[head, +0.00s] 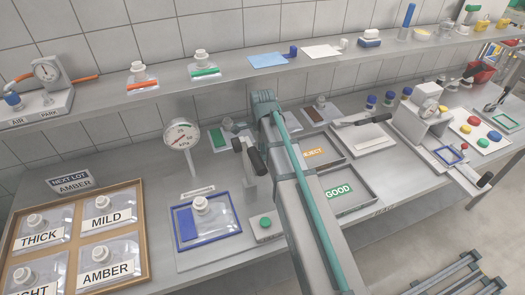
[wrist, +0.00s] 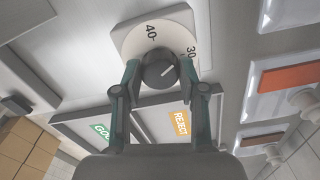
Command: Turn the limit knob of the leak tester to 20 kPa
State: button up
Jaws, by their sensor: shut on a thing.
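The limit knob (wrist: 157,76) is a dark round knob with a white pointer line, in the middle of the wrist view. It sits on a white round dial (wrist: 143,42) on a light plate; the marks 40 and 30 are readable, and the rest of the scale is hidden. The pointer slants to the upper right, between 40 and 30 and closer to 30. My gripper (wrist: 160,73) has one finger on each side of the knob and is shut on it. In the head view my arm hides my gripper, and I cannot make out the knob there.
The REJECT tray (head: 331,163) and GOOD tray (head: 366,204) lie right beside my arm. A press-like stand with a black handle (head: 255,158) and a round gauge (head: 181,135) stand to its left. A shelf (head: 225,82) runs behind, with pouches on it.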

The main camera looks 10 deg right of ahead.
jog(key=m, duration=1.1)
jog(key=shift+m, duration=1.8)
jog(key=o, duration=1.2)
jog(key=shift+c, duration=0.2)
jog(key=shift+r, duration=3.8)
